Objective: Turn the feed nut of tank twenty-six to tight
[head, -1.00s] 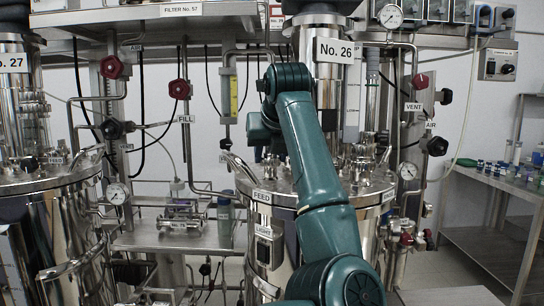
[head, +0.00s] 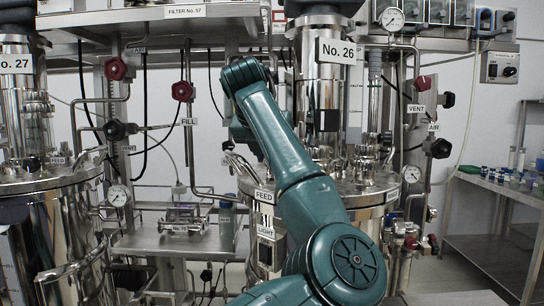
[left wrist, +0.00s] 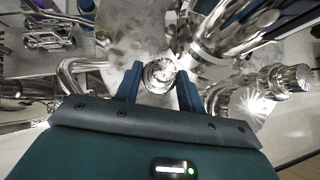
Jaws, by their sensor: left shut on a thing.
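Tank twenty-six (head: 300,201) is a shiny steel vessel with a "No. 26" plate (head: 335,51) above it and a FEED label (head: 264,196) at its lid rim. In the left wrist view, my left gripper (left wrist: 158,78) has its two blue fingers on either side of a round shiny metal nut (left wrist: 160,72) on the lid and is shut on it. In the head view my green arm crosses in front of the lid and hides the nut and most of the gripper. My right gripper is not in view.
A curved lid handle (left wrist: 72,72) lies left of the fingers, and other fittings (left wrist: 288,80) stand to the right. Tank twenty-seven (head: 50,215) is at left. Red and black valve knobs (head: 182,91) and gauges (head: 411,173) surround the tank. A side bench (head: 500,190) stands at right.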

